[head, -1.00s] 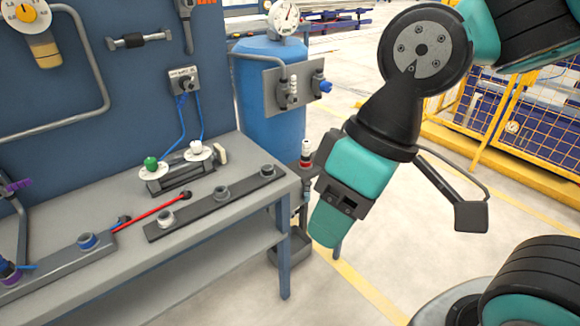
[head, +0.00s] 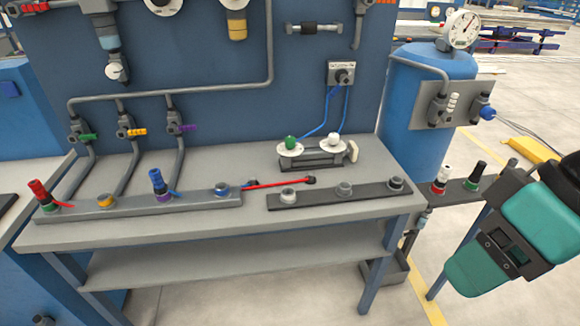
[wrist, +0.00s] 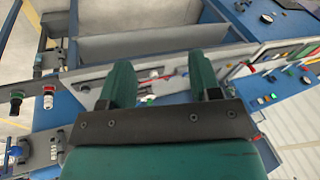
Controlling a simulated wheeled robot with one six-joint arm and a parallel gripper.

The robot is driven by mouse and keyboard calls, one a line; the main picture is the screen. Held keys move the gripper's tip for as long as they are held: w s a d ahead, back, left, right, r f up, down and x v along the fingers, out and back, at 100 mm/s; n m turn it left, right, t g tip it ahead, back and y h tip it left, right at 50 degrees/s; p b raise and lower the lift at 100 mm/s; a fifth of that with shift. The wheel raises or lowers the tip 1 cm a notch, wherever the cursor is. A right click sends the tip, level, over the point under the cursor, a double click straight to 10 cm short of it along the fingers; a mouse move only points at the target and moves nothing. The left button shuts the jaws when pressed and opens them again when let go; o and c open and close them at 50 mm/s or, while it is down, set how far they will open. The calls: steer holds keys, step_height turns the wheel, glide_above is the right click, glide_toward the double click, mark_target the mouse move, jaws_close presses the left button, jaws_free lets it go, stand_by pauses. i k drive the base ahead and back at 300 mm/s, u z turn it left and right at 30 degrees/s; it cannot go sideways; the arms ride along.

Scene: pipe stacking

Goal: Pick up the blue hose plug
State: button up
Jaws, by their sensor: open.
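A blue hose plug (head: 158,183) stands upright at a purple collar on the long grey rail (head: 130,209) on the workbench, left of the middle in the head view. A short blue cord hangs beside it. My gripper (head: 480,285) is at the far right of the head view, beyond the bench's right end and well away from the plug. In the wrist view my gripper (wrist: 162,82) has its two teal fingers apart with nothing between them. I cannot make out the blue plug clearly in the wrist view.
A red plug (head: 42,196) stands at the rail's left end. A red rod (head: 278,184) lies between the grey rail and a dark rail (head: 340,198). A gauge block (head: 318,157) sits behind. Pipes with valves (head: 128,132) hang above. A blue tank (head: 425,95) stands right of the bench.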

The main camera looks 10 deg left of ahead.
mark_target(161, 187)
steer(key=k, duration=0.6)
steer(key=u, duration=0.65)
steer(key=i, duration=0.5)
steer(key=u, duration=0.8)
steer(key=i, duration=1.15)
steer(key=z, duration=0.25)
